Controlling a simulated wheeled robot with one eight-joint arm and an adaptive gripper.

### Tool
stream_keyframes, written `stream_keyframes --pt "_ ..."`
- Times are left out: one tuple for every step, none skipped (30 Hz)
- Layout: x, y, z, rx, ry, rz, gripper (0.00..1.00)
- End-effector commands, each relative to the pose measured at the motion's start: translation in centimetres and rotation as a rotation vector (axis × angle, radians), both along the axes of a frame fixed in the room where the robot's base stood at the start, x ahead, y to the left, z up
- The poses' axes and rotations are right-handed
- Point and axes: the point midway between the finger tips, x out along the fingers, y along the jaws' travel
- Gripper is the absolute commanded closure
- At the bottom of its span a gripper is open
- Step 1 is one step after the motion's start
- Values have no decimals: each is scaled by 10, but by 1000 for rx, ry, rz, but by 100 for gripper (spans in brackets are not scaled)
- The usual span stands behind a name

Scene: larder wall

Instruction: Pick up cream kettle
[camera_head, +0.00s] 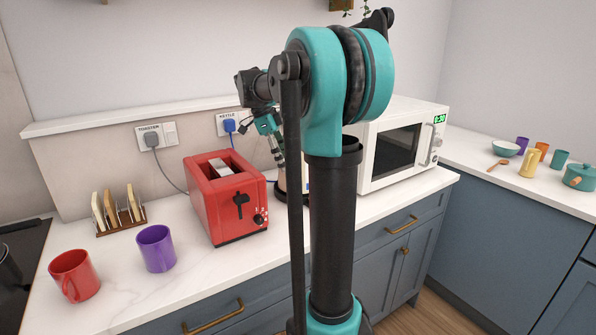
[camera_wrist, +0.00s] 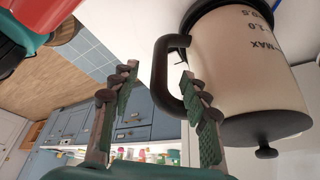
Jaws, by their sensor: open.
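The cream kettle (camera_wrist: 245,80) fills the upper right of the wrist view, where it appears upside down, with a black lid and measure marks. Its black handle (camera_wrist: 161,85) reaches between the fingers of my gripper (camera_wrist: 157,68). The fingers are open, one on each side of the handle, and I cannot tell if either touches it. In the head view my gripper (camera_head: 276,142) points down behind my arm. The kettle there is mostly hidden behind my arm, between the toaster and the microwave.
A red toaster (camera_head: 225,196) stands close left of the kettle, a white microwave (camera_head: 402,148) to the right. A toast rack (camera_head: 121,218), purple mug (camera_head: 156,248) and red mug (camera_head: 75,276) stand further left. The counter front between mugs and toaster is clear.

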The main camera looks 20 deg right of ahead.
Motion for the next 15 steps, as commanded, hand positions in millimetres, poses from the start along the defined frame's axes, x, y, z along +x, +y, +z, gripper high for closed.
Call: stream_keyframes --pt "0 -1 -2 0 0 0 54" --pt "-1 -1 -4 0 0 0 54" --pt "-1 -3 -8 0 0 0 54" --pt "-2 -4 -11 0 0 0 54" --pt "-3 -5 -15 0 0 -1 54" --pt "-4 -8 -21 0 0 -1 54" --pt "-5 -9 -26 0 0 -1 54" --pt "-7 -11 -30 0 -1 -2 54" --pt "-7 -13 -36 0 -1 -2 54" --pt "-8 -14 -40 0 -1 -2 54" --pt "-9 -16 -43 1 -1 -1 54" --pt "-10 -17 -47 1 -1 -1 54" --pt "-10 -18 -50 1 -1 0 54" --pt "-11 -18 -51 1 -1 0 54" --pt "-11 -19 -53 1 -1 0 54"
